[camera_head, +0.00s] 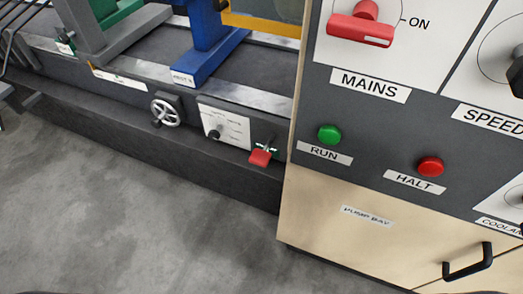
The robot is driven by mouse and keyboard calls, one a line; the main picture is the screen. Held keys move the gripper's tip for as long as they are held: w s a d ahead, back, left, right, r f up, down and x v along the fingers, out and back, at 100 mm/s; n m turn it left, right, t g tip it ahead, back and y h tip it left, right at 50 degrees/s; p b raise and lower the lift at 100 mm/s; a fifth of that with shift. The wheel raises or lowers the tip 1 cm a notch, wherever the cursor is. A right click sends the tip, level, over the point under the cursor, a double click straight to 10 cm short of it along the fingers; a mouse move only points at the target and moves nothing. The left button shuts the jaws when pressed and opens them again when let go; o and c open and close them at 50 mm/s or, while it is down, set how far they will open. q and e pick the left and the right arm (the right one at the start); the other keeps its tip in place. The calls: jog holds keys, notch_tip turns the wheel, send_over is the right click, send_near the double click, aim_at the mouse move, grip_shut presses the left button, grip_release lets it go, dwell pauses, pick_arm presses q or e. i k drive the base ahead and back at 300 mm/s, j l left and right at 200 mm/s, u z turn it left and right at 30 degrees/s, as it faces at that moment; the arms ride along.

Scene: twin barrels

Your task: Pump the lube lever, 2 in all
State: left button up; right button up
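No lever in the head view carries a readable lube label. A small lever with a red grip (260,157) sticks out low from the front of the dark machine bed, just left of the cabinet, its grip angled downward. A plate with a small black knob (214,134) is beside it; its print is too small to read. Another small fitting with a white tag (65,41) is at the far left of the bed; I cannot tell what it is. Neither of my grippers is in view.
The cabinet (330,215) stands close at right, with a red MAINS knob (361,27), green RUN button (329,134), red HALT button (430,167) and a PUMP BAY door with black handle (468,262). A handwheel (165,112) projects from the bed. The grey floor (130,220) in front is clear.

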aim_at(260, 158)
jog(key=i+j+z, duration=0.1)
jog(key=j+z, duration=0.15)
jog(key=z, duration=0.2)
jog(key=i+j+z, duration=0.1)
jog(key=j+z, duration=0.15)
jog(key=z, duration=0.15)
jog(key=j+z, duration=0.3)
jog(key=z, duration=0.15)
jog(key=j+z, duration=0.5)
jog(key=j, duration=0.45)
jog(key=k+j, duration=0.15)
jog(key=j, duration=0.4)
jog(key=j+z, duration=0.15)
jog(key=j, duration=0.4)
jog(key=k+j+z, duration=0.1)
jog(key=j, duration=0.4)
jog(key=k, duration=0.05)
